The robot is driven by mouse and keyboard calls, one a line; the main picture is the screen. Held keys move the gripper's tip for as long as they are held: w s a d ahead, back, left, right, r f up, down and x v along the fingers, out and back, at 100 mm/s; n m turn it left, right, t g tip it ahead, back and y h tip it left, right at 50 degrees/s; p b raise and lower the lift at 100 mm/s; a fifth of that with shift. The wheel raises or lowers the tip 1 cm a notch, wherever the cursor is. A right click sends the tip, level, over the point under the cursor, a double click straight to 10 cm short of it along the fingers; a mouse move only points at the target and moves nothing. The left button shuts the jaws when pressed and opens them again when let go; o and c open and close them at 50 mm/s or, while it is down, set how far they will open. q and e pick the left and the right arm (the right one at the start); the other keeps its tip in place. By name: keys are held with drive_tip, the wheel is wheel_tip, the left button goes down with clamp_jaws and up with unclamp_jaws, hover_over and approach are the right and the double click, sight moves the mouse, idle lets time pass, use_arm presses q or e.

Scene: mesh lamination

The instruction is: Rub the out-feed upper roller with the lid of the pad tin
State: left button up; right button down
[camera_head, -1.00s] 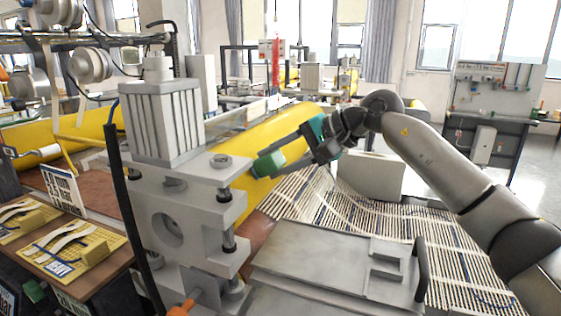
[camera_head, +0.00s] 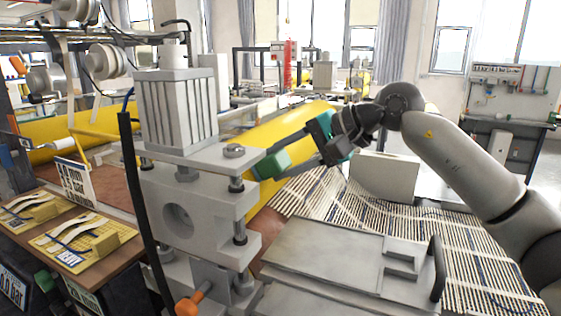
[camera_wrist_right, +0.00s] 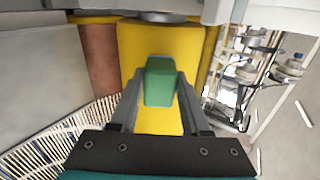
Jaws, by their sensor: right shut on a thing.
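The yellow out-feed upper roller (camera_head: 297,127) runs back from the grey roller stand; it also fills the middle of the right wrist view (camera_wrist_right: 150,42). My right gripper (camera_head: 284,166) is shut on a green block-like piece (camera_head: 271,164), held at the roller's near end beside the stand. In the right wrist view the green piece (camera_wrist_right: 159,82) sits between both fingers, over the yellow surface. I cannot tell if it touches the roller, or whether it is the tin's lid or a pad. My left gripper is out of view.
The grey stand (camera_head: 212,196) with its ribbed cylinder block (camera_head: 178,112) is close left of the gripper. A slatted belt (camera_head: 345,215) and a grey metal cover (camera_head: 335,255) lie below. A side table (camera_head: 75,275) holds yellow gauge boards at left.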

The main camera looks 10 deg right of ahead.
drive_tip(key=shift+v, duration=3)
drive_tip(key=shift+v, duration=1.45)
drive_tip(key=shift+f, duration=0.1)
